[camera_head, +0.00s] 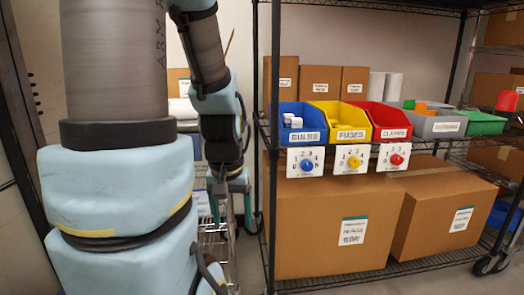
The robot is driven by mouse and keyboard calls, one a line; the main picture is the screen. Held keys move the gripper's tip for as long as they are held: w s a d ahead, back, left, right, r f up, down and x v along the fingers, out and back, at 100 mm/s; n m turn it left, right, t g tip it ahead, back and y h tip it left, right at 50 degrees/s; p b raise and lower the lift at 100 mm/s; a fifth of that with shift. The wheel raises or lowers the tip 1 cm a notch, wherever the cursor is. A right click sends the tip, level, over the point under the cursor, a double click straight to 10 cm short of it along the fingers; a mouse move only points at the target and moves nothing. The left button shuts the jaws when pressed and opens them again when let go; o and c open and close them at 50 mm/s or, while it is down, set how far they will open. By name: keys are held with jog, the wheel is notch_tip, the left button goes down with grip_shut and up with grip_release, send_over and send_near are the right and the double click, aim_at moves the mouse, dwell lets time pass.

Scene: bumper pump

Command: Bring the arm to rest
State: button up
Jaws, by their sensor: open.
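My arm reaches down at the left of the head view, with its large light-blue and grey links close to the camera. My gripper (232,205) hangs low beyond them, pointing down, left of the shelf rack. It is open, and I see nothing between its fingers. It is small in the picture and partly dark against the wire cart behind it. It is apart from the bins and dials.
A wire shelf rack (269,200) stands right of my gripper. It bears blue (312,113), yellow (345,114) and red (392,115) bins above numbered dials (306,162). Large cartons (310,230) fill its lower shelf. A wire cart (215,240) stands near my gripper.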

notch_tip(320, 180, up, 21)
jog(key=p, duration=1.8)
jog(key=shift+f, duration=0.15)
